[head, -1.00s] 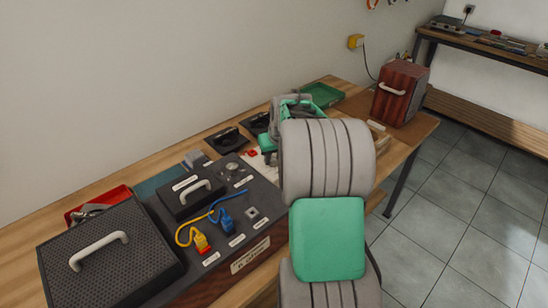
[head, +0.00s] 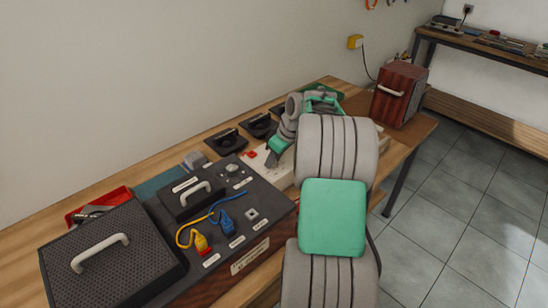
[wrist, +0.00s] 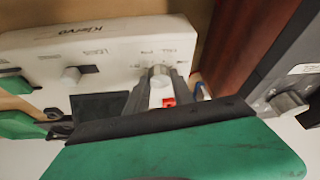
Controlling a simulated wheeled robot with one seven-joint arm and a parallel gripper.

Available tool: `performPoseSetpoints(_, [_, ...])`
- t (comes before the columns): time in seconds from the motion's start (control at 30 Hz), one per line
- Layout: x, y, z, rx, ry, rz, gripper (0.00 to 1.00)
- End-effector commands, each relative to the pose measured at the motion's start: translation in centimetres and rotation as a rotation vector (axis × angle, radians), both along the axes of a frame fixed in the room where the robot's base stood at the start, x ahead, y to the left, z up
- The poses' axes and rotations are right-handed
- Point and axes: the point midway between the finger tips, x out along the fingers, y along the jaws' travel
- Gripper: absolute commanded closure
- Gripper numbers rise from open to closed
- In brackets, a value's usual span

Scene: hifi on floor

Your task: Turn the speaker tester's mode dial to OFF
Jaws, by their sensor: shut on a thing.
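A white device with a printed brand name (wrist: 95,42) fills the upper left of the wrist view. It has a silver round dial (wrist: 160,74) and a smaller knob (wrist: 72,76). My gripper (wrist: 161,86) has its dark fingers on both sides of the silver dial and is shut on it. The small print around the dial is too blurred to read, so its setting cannot be told. In the head view the white device (head: 287,171) stands beside the dark console, partly hidden by my arm. My gripper (head: 271,157) reaches down at it there.
A dark console (head: 185,232) with a handled lid, blue and yellow plugs and a knob stands left of the white device. A large black mesh box (head: 100,262) is at the front left. Black stands (head: 226,141) are behind. A red-brown box (head: 400,95) is at the far right.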

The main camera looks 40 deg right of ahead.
Motion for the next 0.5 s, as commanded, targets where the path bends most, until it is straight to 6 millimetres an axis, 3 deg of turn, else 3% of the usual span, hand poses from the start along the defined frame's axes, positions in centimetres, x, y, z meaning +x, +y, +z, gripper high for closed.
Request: performPoseSetpoints(0.5, [0.16, -0.12, 0.14, -0.001, -0.002, 0.216, 1.00])
